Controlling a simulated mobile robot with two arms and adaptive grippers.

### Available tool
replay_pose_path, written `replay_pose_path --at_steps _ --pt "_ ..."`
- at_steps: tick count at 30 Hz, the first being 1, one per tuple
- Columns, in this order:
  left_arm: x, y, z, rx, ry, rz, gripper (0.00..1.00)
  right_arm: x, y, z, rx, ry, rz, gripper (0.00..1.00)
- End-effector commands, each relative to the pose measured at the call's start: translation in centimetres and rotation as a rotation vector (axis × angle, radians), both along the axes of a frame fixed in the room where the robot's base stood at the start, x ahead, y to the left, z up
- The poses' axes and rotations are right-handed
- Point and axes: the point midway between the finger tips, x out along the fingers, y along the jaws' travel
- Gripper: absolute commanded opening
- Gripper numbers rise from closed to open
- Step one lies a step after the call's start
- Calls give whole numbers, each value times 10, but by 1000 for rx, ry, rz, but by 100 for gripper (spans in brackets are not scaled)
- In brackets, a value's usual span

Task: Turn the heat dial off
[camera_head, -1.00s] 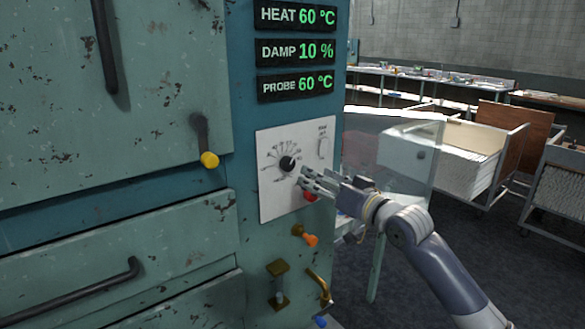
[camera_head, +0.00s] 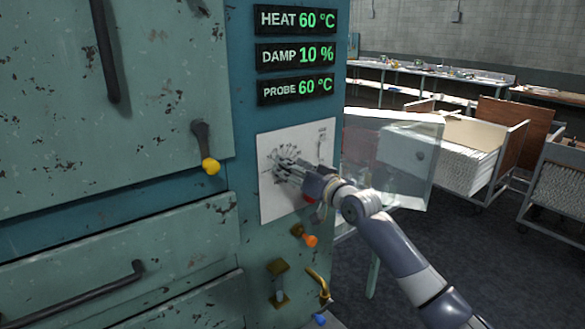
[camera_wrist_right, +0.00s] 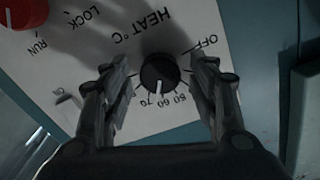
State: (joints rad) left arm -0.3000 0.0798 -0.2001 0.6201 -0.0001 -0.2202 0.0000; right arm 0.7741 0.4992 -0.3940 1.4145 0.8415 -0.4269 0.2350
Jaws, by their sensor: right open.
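The heat dial is a round black knob (camera_wrist_right: 160,73) with a white pointer line on a white panel (camera_wrist_right: 60,70) in the right wrist view. The OFF mark (camera_wrist_right: 200,45) lies up and to the right of the knob there. My right gripper (camera_wrist_right: 162,85) is open, one finger on each side of the knob; I cannot tell whether they touch it. In the head view my right gripper (camera_head: 280,167) covers the dial. My left gripper is not in view.
A red knob (camera_wrist_right: 22,10) marked LOCK and RUN sits on the same panel. Displays above read HEAT 60 °C (camera_head: 296,19), DAMP 10 % and PROBE 60 °C. A yellow-tipped handle (camera_head: 209,165) and an orange-tipped lever (camera_head: 309,240) are nearby. A clear box-like panel (camera_head: 405,165) stands to the right.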

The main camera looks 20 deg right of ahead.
Motion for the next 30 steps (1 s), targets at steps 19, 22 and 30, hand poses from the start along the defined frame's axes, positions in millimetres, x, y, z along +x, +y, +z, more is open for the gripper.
replay_pose_path --at_steps 19,22,30 --pt "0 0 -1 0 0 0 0 0 0 0 -12 -4 0 10" --pt "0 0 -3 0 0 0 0 0 0 0 -38 -14 0 10" --pt "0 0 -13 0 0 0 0 0 0 -1 -192 -69 0 10"
